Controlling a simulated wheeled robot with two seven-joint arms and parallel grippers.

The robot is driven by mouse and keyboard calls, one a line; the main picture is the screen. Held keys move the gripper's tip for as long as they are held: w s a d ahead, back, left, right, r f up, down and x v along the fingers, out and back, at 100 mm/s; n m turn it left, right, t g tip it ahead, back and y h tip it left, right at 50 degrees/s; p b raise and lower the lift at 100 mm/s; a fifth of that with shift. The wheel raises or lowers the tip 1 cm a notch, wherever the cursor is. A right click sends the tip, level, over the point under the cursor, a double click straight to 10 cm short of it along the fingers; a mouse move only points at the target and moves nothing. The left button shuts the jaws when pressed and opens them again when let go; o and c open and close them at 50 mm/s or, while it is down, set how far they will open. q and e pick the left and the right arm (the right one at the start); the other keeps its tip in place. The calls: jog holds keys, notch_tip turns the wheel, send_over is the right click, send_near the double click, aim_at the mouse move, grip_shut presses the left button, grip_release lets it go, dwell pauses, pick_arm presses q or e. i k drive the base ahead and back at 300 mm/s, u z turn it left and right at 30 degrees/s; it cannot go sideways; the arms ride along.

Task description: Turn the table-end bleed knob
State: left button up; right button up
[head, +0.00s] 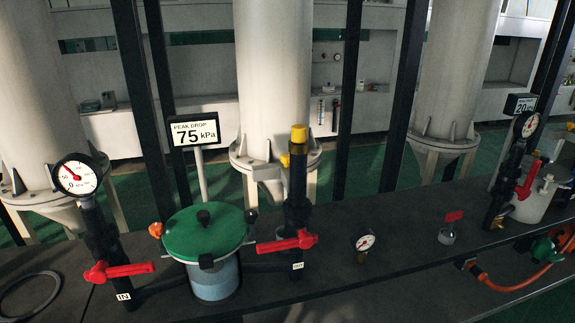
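No part in the head view is labelled as a bleed knob, so I cannot tell which one it is. At the right table end, a green valve body with a red handle (568,240) sits beside an orange hose (515,285). A yellow cap (298,134) tops the black OUT-side pipe (297,195). A small orange knob (155,230) sits at the left of the green-lidded filter housing (205,232). Neither of my grippers is in view, and nothing is seen touching these parts.
Red lever handles (118,271) and (287,243) stick out from the black pipes. A gauge (77,175) and a 75 kPa sign (194,132) stand up from the dark table (400,225). A loose gauge (364,242) and a red-flagged fitting (448,233) stand mid-table.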

aim_at(285, 158)
jog(key=k, duration=0.35)
jog(key=z, duration=0.75)
jog(key=i, duration=1.2)
jog(key=u, duration=0.55)
